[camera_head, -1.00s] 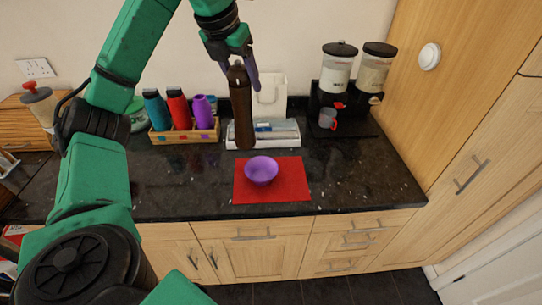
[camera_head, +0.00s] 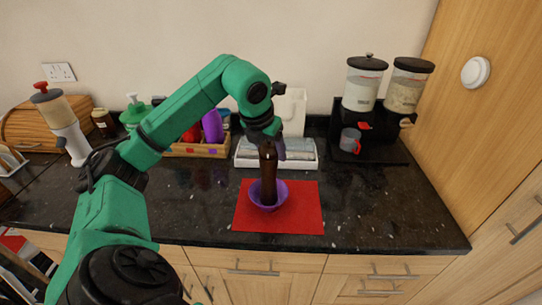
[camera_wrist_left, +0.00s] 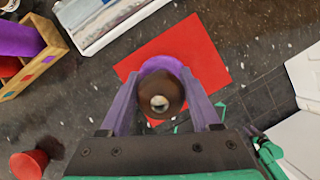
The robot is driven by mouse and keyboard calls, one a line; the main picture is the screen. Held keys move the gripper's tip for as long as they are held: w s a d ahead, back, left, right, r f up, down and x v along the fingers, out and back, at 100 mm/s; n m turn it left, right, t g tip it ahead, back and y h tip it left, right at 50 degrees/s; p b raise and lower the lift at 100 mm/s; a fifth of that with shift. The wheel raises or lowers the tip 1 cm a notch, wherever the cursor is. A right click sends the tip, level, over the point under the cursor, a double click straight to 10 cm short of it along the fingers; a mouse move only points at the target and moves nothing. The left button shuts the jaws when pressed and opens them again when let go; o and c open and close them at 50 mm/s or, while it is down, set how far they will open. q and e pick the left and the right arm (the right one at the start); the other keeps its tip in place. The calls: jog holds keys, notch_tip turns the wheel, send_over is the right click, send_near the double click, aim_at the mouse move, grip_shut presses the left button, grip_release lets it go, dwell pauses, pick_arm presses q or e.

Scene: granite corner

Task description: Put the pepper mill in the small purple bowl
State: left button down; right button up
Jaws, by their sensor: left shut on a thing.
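The pepper mill (camera_head: 268,172) is a tall dark brown cylinder. It stands nearly upright with its lower end inside the small purple bowl (camera_head: 282,194). The bowl sits on a red mat (camera_head: 308,215) on the dark counter. My left gripper (camera_head: 271,146) is shut on the upper part of the mill. In the left wrist view, the fingers (camera_wrist_left: 162,108) flank the round top of the mill (camera_wrist_left: 160,98), and the bowl's purple rim (camera_wrist_left: 165,65) shows behind it. I cannot tell whether the mill's base touches the bowl's bottom. My right gripper is not in view.
A wooden box (camera_head: 205,150) with bottles stands behind on the left, partly hidden by my arm. A white tray (camera_head: 305,163) is behind the mat. A dispenser stand (camera_head: 385,150) with a grey cup is at right. The counter right of the mat is clear.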

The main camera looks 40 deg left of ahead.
pick_arm(q)
jog(key=shift+s+f, duration=0.15)
jog(key=shift+f, duration=0.3)
jog(key=shift+c, duration=0.6)
grip_release()
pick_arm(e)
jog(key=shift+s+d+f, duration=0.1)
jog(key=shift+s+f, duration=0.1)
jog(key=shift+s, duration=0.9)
